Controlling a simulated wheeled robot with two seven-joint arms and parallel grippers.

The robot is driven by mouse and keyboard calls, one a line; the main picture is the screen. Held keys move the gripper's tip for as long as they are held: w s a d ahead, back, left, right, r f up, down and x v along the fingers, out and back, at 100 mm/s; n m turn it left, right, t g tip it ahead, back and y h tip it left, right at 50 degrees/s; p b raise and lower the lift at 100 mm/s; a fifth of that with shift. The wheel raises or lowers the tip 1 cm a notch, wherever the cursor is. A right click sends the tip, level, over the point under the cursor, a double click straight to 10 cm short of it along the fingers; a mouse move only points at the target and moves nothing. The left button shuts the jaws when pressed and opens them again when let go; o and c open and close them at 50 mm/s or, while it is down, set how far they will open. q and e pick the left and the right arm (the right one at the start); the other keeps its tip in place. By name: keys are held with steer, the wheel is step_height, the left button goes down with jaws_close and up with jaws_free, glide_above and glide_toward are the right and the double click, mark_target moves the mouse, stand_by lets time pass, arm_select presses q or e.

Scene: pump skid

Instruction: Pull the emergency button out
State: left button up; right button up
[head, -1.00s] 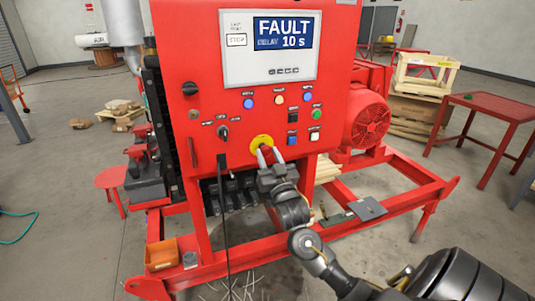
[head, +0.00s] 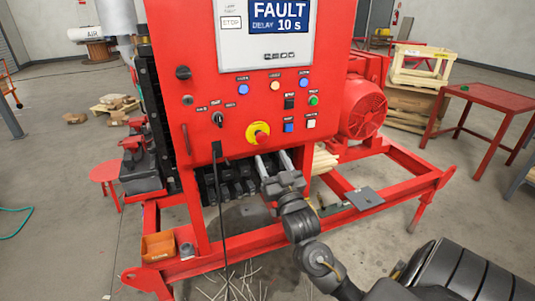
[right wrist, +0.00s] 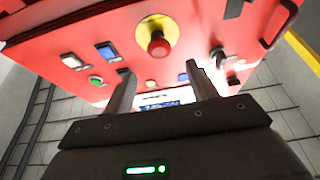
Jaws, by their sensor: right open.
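The emergency button (head: 260,137) is a red mushroom knob on a round yellow plate, low on the front of the red control panel. It also shows in the right wrist view (right wrist: 158,44), beyond the fingers and above the gap between them. My right gripper (head: 272,162) is open and empty, just below the button and apart from it. Its two fingers also show in the right wrist view (right wrist: 163,82). The screen (head: 280,27) reads FAULT, DELAY 10 s. My left gripper is not in view.
Around the button are a black key switch (head: 218,118), a blue button (head: 289,127) and other small controls. A black cable (head: 222,210) hangs down the panel front. The red skid frame (head: 400,197) spreads below. A red table (head: 485,105) stands at the right.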

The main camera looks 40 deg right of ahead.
steer(key=v, duration=0.4)
steer(key=shift+b, duration=0.4)
